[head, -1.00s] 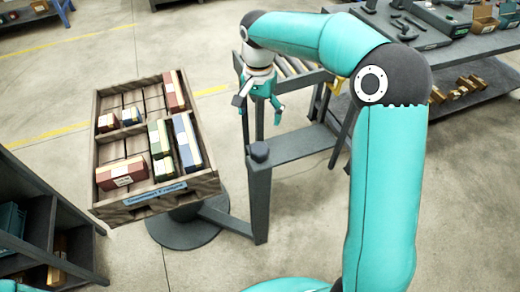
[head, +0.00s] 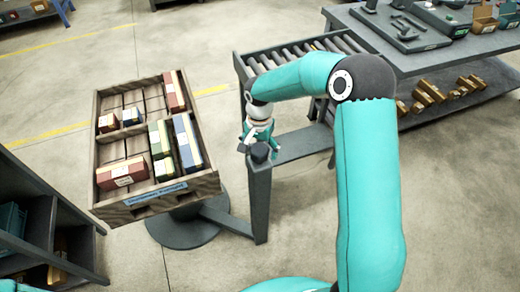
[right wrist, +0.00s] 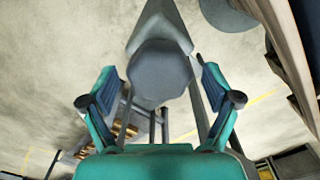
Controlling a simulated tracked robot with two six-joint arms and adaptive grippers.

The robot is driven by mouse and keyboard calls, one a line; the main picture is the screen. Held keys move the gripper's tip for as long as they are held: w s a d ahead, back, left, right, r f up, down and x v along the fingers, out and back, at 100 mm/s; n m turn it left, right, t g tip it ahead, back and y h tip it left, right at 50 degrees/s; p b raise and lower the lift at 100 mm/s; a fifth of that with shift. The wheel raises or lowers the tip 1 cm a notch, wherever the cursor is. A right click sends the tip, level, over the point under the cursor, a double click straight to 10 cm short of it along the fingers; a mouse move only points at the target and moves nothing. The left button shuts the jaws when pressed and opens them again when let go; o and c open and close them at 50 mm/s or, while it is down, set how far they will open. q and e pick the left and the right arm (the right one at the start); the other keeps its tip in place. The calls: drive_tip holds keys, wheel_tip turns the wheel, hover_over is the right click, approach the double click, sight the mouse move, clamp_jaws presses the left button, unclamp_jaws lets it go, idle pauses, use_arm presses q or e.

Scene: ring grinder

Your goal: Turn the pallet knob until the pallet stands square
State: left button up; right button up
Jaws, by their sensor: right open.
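The wooden pallet (head: 155,198) sits on a round dark pedestal left of centre in the head view, turned a little, with a blue label on its near side. It holds several red, green and blue boxes. The dark knob (head: 260,153) tops a grey post right of the pallet. My right gripper (head: 258,148) points down over the knob with its fingers apart. In the right wrist view the grey faceted knob (right wrist: 160,73) lies between the open fingers of the gripper (right wrist: 160,85), with gaps on both sides. My left gripper is not in view.
A roller conveyor (head: 300,58) stands behind the post. A grey workbench (head: 450,52) with tools and brass parts is at the back right. A dark shelf (head: 50,215) stands at the left edge. Bare floor lies between shelf and pallet.

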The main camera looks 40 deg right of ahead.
drive_tip(key=shift+f, duration=0.55)
drive_tip(key=c, duration=1.2)
drive_tip(key=shift+o, duration=0.3)
